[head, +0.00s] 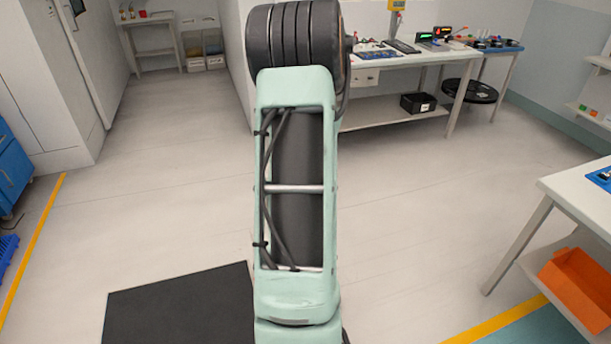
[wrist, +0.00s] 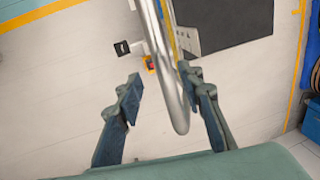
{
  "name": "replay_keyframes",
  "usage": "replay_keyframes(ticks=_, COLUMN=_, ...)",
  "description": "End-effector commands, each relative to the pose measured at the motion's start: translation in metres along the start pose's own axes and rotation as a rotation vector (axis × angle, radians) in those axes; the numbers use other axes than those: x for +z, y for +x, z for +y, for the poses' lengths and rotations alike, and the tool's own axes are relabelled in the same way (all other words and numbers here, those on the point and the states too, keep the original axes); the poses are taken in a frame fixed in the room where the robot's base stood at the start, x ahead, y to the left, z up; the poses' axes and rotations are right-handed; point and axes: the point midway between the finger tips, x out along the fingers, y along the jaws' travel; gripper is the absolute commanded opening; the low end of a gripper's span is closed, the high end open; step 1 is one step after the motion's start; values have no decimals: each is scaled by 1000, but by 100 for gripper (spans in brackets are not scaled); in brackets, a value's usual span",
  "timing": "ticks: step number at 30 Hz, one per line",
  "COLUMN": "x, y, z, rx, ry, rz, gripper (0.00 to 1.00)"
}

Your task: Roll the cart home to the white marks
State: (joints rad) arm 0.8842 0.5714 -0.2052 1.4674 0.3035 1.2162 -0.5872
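In the wrist view my gripper (wrist: 162,78) has its two dark blue fingers spread apart. A shiny metal bar with a rounded end (wrist: 178,112) passes between them, closer to the right finger, with a clear gap to the left finger. It looks like a handle, but I cannot tell whether it is the cart's. Contact with the right finger is unclear. No whole cart shows in either view. I cannot make out white floor marks for certain. In the head view my arm fills the middle and hides what lies behind it; my gripper is out of that view.
A dark mat (head: 180,308) lies on the floor, also in the wrist view (wrist: 232,22). A blue cabinet (head: 12,165) stands left behind a yellow line (head: 35,245). A white bench (head: 585,205) with an orange bin (head: 575,285) stands right. The middle floor is clear.

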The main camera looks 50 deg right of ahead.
Motion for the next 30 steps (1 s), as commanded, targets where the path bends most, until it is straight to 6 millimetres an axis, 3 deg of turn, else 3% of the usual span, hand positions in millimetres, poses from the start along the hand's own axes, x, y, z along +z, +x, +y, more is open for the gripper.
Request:
replay_keyframes(ticks=6, x=-1, y=-49, z=2, rx=5, ry=0, rz=5, gripper=35)
replay_keyframes(ticks=13, x=0, y=-85, z=3, rx=4, ry=2, rz=3, gripper=35)
replay_keyframes(ticks=18, x=0, y=-94, z=2, rx=4, ry=3, rz=1, gripper=35)
replay_keyframes(ticks=30, x=0, y=-95, z=2, rx=3, ry=2, rz=1, gripper=35)
